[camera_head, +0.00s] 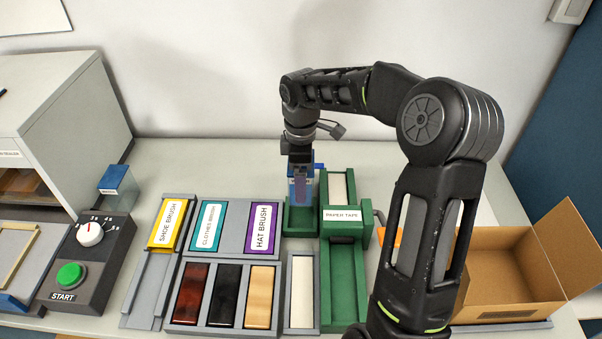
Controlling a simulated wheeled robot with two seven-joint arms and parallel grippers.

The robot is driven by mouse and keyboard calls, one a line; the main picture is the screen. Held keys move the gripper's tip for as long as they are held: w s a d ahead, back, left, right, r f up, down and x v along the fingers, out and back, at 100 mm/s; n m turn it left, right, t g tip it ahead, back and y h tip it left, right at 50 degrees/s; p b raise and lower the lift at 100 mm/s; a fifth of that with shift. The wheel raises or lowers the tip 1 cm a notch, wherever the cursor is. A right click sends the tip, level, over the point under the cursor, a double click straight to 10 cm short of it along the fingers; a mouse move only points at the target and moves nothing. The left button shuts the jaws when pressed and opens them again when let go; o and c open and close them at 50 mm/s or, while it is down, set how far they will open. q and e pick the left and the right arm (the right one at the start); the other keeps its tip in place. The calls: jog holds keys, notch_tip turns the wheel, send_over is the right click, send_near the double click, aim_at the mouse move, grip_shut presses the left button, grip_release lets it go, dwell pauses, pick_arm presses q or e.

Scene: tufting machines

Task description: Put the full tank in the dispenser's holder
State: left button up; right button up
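A translucent blue tank (301,188) stands upright at the green dispenser (345,262), which carries a "PAPER TAPE" label. The tank's lower end is at the small green holder (299,222) on the dispenser's left side; I cannot tell whether it is fully seated. My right gripper (300,168) points down at the tank's top, with the fingers around it, and looks shut on it. A second blue box-like tank (118,187) with a small label stands at the left, behind the control box. My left gripper is not in view.
A cardboard box (515,265) stands open at the right. A grey tray (215,327) with brush labels and several blocks lies left of the dispenser. A control box (85,262) with a dial and green START button is further left. The back of the table is clear.

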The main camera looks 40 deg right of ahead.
jog(key=shift+f, duration=0.45)
jog(key=shift+f+b, duration=1.25)
jog(key=shift+f, duration=1.25)
jog(key=shift+f, duration=0.1)
jog(key=shift+a+f+b, duration=0.1)
jog(key=shift+f+b, duration=0.3)
jog(key=shift+f, duration=0.15)
jog(key=shift+f, duration=0.1)
